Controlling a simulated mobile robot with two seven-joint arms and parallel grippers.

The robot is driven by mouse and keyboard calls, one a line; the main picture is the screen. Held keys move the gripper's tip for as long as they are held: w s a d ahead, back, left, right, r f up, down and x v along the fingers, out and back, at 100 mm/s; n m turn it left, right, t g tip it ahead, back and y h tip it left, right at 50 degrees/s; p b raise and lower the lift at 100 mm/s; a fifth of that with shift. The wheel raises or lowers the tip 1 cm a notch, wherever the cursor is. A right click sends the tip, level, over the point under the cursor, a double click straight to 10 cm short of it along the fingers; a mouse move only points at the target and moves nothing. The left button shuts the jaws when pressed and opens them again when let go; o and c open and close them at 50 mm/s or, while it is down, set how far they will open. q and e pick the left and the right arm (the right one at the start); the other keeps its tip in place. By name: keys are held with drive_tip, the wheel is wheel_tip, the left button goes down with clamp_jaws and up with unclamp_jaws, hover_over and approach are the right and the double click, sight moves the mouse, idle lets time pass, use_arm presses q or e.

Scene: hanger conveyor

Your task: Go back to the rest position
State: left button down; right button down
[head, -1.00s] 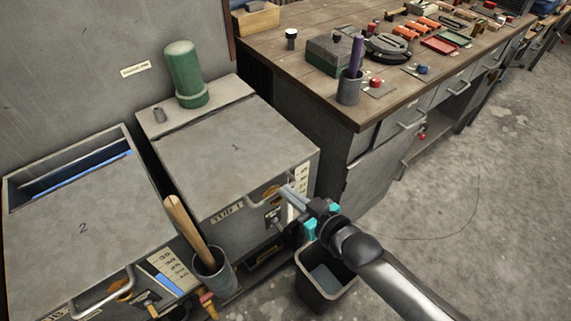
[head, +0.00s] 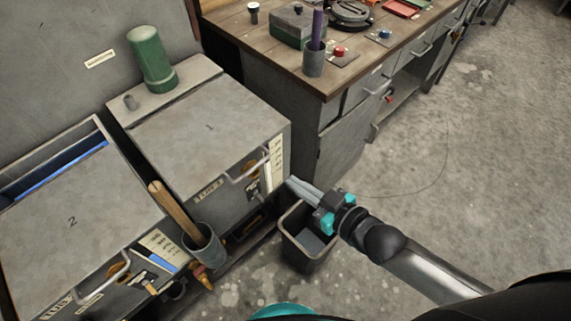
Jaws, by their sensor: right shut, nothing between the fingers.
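My right gripper (head: 308,191) reaches in from the lower right on my dark arm. Its grey fingers are together with nothing between them. They point left, just to the right of the front corner of the grey box marked 1 (head: 205,125), above a dark bin (head: 308,262). I cannot tell whether the fingertips touch the box. My left gripper does not show.
A box marked 2 (head: 70,220) stands at left, with a cup (head: 203,247) holding a wooden handle beside it. A wooden workbench (head: 300,68) with tools is at the back. The floor at right is clear.

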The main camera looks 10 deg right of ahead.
drive_tip(key=shift+s, duration=0.1)
drive_tip(key=s+d+f+m+g+h+b, duration=0.15)
drive_tip(key=d+f, duration=0.25)
drive_tip(key=f, duration=0.5)
drive_tip(key=s+d+f+m+g+h+b, duration=0.1)
drive_tip(key=s+d+f+h, duration=0.2)
drive_tip(key=f, duration=0.5)
drive_tip(key=s+d+f+m+g+h+b, duration=0.1)
drive_tip(key=s+d+f+h, duration=0.2)
drive_tip(key=f, duration=0.6)
drive_tip(key=s+f+g, duration=0.2)
drive_tip(key=s+f, duration=0.2)
drive_tip(key=s, duration=0.3)
drive_tip(key=s+f+m+g+b, duration=0.1)
drive_tip(key=s+f+g, duration=0.2)
drive_tip(key=s+f, duration=0.2)
drive_tip(key=s+d+f+g+h, duration=0.1)
drive_tip(key=s+f, duration=0.4)
drive_tip(key=s, duration=0.6)
drive_tip(key=shift+s+f+g+b, duration=0.2)
drive_tip(key=shift+g+b, duration=0.2)
drive_tip(key=shift+g, duration=0.35)
